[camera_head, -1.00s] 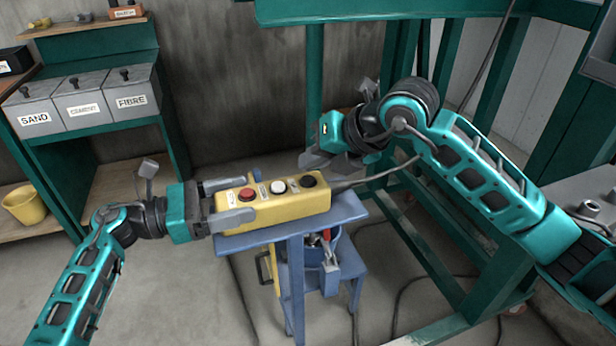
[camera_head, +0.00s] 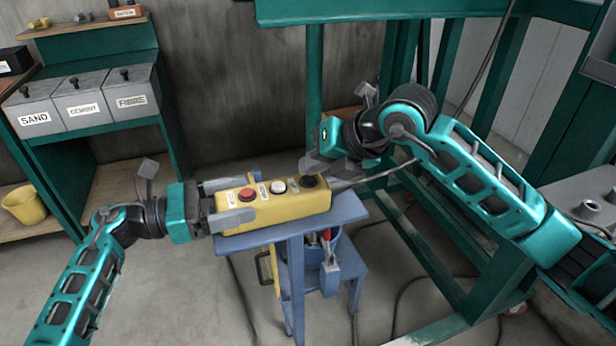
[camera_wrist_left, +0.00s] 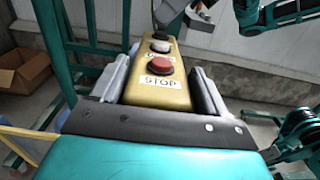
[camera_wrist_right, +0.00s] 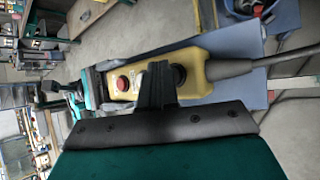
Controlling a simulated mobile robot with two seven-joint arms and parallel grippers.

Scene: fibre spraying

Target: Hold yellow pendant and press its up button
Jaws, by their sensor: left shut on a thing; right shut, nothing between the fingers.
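The yellow pendant (camera_head: 285,208) lies on a blue stand, with a red button (camera_head: 247,194), a white button (camera_head: 278,185) and a black button (camera_head: 309,180) on top. My left gripper (camera_head: 232,202) is shut on its left end, one finger on each side. In the left wrist view the pendant (camera_wrist_left: 160,92) sits between the fingers, its red button marked STOP. My right gripper (camera_head: 312,165) is shut and empty, its tips close to the black button. In the right wrist view its fingers (camera_wrist_right: 157,75) cover the middle of the pendant; contact cannot be told.
The blue stand (camera_head: 345,209) carries the pendant. A cable runs from the pendant's right end towards the green frame (camera_head: 440,235). Bins labelled SAND, CEMENT and FIBRE (camera_head: 132,102) stand at the back left. A yellow bucket (camera_head: 25,205) is at the far left.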

